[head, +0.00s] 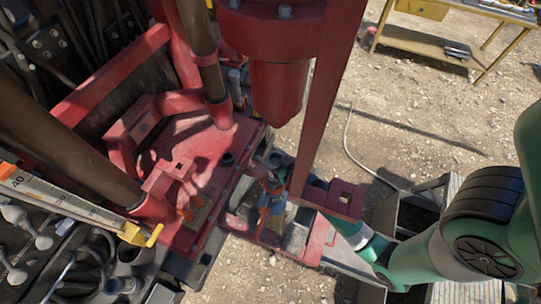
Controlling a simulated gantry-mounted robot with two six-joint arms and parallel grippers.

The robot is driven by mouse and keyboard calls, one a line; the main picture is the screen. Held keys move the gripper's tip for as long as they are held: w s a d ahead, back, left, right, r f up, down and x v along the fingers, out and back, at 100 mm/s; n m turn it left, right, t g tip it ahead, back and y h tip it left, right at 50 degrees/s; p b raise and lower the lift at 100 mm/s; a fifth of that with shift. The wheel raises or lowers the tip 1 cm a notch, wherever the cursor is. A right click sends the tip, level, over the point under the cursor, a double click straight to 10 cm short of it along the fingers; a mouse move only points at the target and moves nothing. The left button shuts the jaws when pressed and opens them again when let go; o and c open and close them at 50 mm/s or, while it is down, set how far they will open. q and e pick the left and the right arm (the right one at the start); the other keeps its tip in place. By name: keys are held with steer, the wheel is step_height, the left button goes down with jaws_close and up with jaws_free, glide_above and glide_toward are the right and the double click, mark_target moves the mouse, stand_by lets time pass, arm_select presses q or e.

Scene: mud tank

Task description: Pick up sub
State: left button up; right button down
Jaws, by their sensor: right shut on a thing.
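My right arm, green, comes in from the right, and its wrist passes behind an upright red beam. My right gripper (273,187) is at the small red platform left of that beam. It is shut on a small upright piece that I take to be the sub, with blue and orange parts showing around it. The beam and the small size hide the exact grip, and I cannot tell whether the piece touches the platform. My left gripper is not in view.
The red beam (328,90) and a thick red cylinder (278,92) stand close to my right gripper. A red machine base (205,145) lies to its left, with control levers (25,215) at the lower left. Open gravel (420,110) and a yellow table (430,42) are at upper right.

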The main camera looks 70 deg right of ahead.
step_height(320, 180, up, 5)
steer(key=p, duration=0.3)
steer(key=shift+f, duration=0.2)
steer(key=s+a+b, duration=0.4)
steer(key=s, duration=0.3)
steer(key=s+a+b, duration=0.4)
steer(key=s+a, duration=0.1)
steer(key=s, duration=0.3)
steer(key=shift+s+f, duration=0.2)
steer(key=shift+f, duration=0.05)
steer(key=shift+a, duration=0.1)
stand_by(1.1)
